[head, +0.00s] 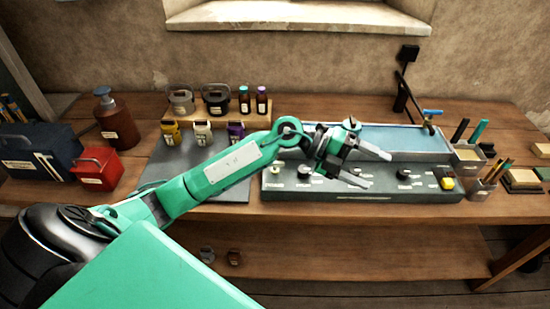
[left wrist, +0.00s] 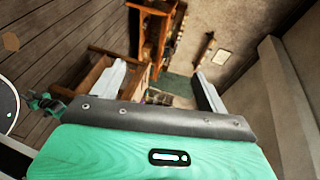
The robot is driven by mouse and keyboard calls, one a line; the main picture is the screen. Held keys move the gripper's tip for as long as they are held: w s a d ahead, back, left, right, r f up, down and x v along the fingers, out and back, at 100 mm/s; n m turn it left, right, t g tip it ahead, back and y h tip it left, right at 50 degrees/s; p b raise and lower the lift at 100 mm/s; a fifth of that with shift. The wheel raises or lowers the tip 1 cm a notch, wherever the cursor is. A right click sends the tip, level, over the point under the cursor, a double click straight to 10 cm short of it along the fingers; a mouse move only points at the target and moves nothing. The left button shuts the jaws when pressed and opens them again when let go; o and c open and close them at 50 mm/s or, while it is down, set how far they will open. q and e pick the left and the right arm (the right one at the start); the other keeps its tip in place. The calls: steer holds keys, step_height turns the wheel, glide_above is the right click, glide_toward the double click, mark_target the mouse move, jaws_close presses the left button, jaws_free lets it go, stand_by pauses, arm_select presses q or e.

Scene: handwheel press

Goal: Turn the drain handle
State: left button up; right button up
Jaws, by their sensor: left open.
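A grey console (head: 330,190) with a blue-topped basin (head: 405,139) behind it stands on the bench at centre right. Its front panel carries several knobs, including a black knob (head: 404,174) and a yellow-topped control (head: 447,183). A blue tap handle (head: 432,112) sits at the basin's back right. The labels are too small to read, so I cannot tell which part is the drain handle. My left gripper (head: 376,168) is open and empty above the panel, left of the black knob. Its spread fingers show in the left wrist view (left wrist: 158,88). My right gripper is out of view.
Small bottles and pots stand on a wooden rack (head: 262,105) left of the console. A red box (head: 97,169), a dark blue toolbox (head: 40,153) and a brown pump bottle (head: 116,125) are at far left. Pen holders (head: 482,190) stand just right of the console.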

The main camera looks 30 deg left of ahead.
arm_select(q)
steer(key=w+a+f+g+y, duration=0.1)
steer(key=w+a+f+y, duration=0.15)
steer(key=a+y, duration=0.3)
steer(key=n+g+y, duration=0.2)
steer(key=n+y, duration=0.1)
steer(key=y, duration=0.7)
glide_toward(275, 162)
steer(key=shift+h, duration=0.25)
steer(key=f+p, duration=0.2)
steer(key=f, duration=0.2)
steer(key=f+p, duration=0.2)
steer(key=f, duration=0.2)
steer(key=shift+a+f, duration=0.2)
steer(key=shift+c, duration=0.3)
steer(key=c, duration=0.9)
